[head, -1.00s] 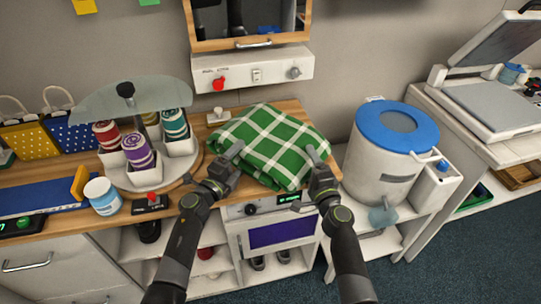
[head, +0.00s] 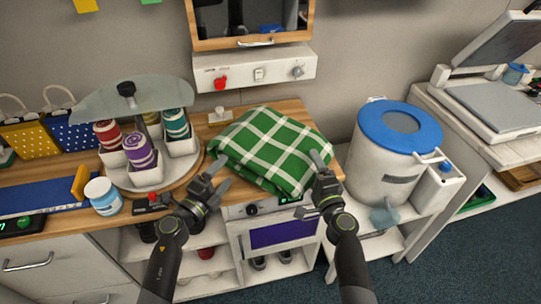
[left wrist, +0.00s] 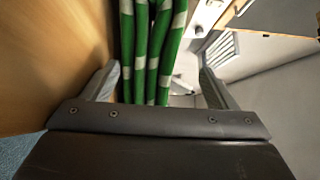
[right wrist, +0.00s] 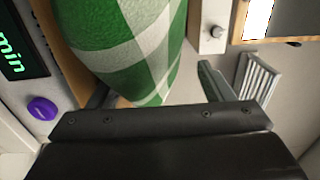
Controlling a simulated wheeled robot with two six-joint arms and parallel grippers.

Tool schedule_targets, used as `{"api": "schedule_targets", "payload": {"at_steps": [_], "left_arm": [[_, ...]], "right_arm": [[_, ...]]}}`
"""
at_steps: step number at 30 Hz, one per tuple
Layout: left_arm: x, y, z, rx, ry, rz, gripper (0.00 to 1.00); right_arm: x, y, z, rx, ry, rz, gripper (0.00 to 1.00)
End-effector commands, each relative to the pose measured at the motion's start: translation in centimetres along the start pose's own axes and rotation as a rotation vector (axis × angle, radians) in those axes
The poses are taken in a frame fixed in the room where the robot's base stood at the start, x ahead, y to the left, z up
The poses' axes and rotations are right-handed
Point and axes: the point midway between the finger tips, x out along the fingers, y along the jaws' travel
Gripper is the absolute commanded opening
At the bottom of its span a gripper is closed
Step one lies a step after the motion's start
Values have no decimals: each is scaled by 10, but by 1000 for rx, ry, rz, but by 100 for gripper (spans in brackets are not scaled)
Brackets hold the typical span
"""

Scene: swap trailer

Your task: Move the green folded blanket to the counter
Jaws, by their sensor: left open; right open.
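The green folded blanket (head: 270,145), with white checks, lies flat on the wooden counter (head: 293,104) in the head view. My left gripper (head: 222,175) is open by its front left edge. In the left wrist view the blanket's stacked folds (left wrist: 148,50) show ahead, between the open fingers. My right gripper (head: 325,172) is open at its right side, with one fingertip overlapping the blanket's edge in the head view. In the right wrist view the blanket (right wrist: 140,45) fills the space ahead of the open fingers. Whether either gripper touches it, I cannot tell.
A white bucket with a blue lid (head: 398,130) stands to the right. A panel with knobs (head: 258,72) is on the wall behind. A purple-fronted appliance (head: 283,233) sits below.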

Motion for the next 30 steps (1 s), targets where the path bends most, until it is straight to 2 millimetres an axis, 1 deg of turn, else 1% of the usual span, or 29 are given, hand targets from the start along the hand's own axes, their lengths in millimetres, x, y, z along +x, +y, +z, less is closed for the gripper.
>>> {"api": "schedule_targets", "payload": {"at_steps": [1,3,9,12,18,30], "left_arm": [[-3,10,2,3,-6,17,95],[-3,10,2,3,-6,16,95],[-2,9,2,3,-6,16,95],[-2,9,2,2,-6,15,95],[-2,8,0,-1,-4,15,95],[-2,8,0,-4,-3,13,95]], "right_arm": [[-17,24,-1,2,5,42,92],[-27,21,0,1,4,36,95],[-52,12,0,-1,1,22,95],[-60,7,1,-2,1,12,95],[-68,1,1,-2,1,2,95],[-70,-2,0,-2,1,-3,95]]}}
